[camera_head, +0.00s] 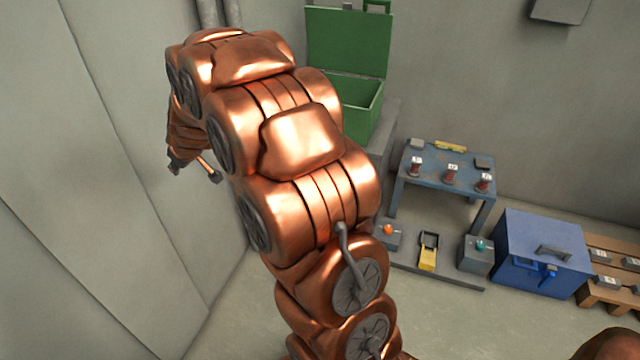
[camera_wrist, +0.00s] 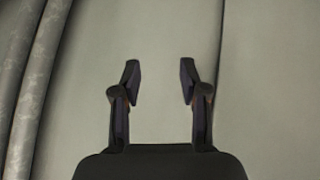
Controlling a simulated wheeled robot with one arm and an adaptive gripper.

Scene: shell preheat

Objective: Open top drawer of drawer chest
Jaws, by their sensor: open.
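My gripper (camera_wrist: 160,82) is open and empty in the wrist view, with its two dark fingers apart before a plain pale wall. In the head view my gripper (camera_head: 195,172) is at the upper left, by the left wall, partly hidden by my arm. I cannot clearly make out a drawer chest or a top drawer in either view. A grey block (camera_head: 388,125) under the green box is mostly hidden behind my arm, so I cannot tell if it has drawers.
An open green box (camera_head: 362,108) stands at the back. Right of it is a blue table (camera_head: 432,177) with red-and-dark items. A low grey platform (camera_head: 440,272) holds small devices. A blue box with a handle (camera_head: 520,265) and a wooden pallet (camera_head: 590,295) stand at right.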

